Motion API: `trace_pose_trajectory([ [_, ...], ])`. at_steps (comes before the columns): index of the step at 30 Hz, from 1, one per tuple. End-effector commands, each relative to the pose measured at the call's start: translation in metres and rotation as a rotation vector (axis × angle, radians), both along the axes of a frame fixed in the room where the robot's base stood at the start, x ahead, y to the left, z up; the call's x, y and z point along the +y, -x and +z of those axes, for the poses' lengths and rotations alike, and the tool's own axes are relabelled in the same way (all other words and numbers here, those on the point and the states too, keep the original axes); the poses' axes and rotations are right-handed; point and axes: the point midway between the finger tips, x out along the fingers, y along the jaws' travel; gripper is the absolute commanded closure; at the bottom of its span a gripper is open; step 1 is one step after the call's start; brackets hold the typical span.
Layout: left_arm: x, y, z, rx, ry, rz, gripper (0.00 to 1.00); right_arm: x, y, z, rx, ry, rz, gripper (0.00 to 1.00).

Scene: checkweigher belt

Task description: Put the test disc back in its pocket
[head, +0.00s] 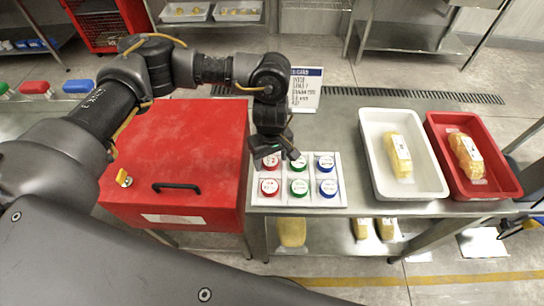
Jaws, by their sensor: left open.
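A white board (312,201) lies on the steel table and bears two rows of round white-faced discs, red, green and blue from left to right. In the near row are a red disc (269,187), a green disc (298,187) and a blue disc (328,187). In the far row are a red disc (271,163), a green disc (299,164) and a blue disc (326,163). My left gripper (279,157) is open over the far row, by the red and green discs, partly covering them. I cannot tell whether it touches them. My right gripper is out of view.
A red cabinet (190,135) with a black handle stands left of the board. A white tray (372,150) and a red tray (437,140), each holding a yellow pack, sit to the right. A sign (306,92) stands behind the gripper.

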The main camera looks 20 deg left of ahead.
Motion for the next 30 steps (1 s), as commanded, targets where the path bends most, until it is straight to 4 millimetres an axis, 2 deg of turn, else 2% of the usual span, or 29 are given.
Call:
trace_pose_trajectory([
  [4, 0.000, 0.000, 0.006, 0.000, 0.000, 0.000, 0.34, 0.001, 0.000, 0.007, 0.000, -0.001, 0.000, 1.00],
  [8, 0.000, 0.000, 0.020, 0.001, 0.000, 0.000, 0.34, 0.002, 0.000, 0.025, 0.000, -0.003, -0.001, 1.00],
  [9, 0.000, -0.002, 0.023, -0.006, 0.001, -0.003, 0.34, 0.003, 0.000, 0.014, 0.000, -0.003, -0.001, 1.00],
  [10, -0.001, -0.002, 0.029, -0.007, 0.002, -0.004, 0.34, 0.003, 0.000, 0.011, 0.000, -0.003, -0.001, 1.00],
  [21, 0.000, -0.001, 0.106, -0.005, 0.000, -0.001, 0.34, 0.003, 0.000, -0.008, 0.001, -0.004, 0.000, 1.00],
  [25, 0.000, -0.001, 0.122, -0.003, 0.000, 0.000, 0.34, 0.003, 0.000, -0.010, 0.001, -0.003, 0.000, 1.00],
  [30, 0.000, 0.000, 0.131, 0.000, 0.000, 0.000, 0.34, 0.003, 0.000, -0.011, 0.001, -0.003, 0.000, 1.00],
])
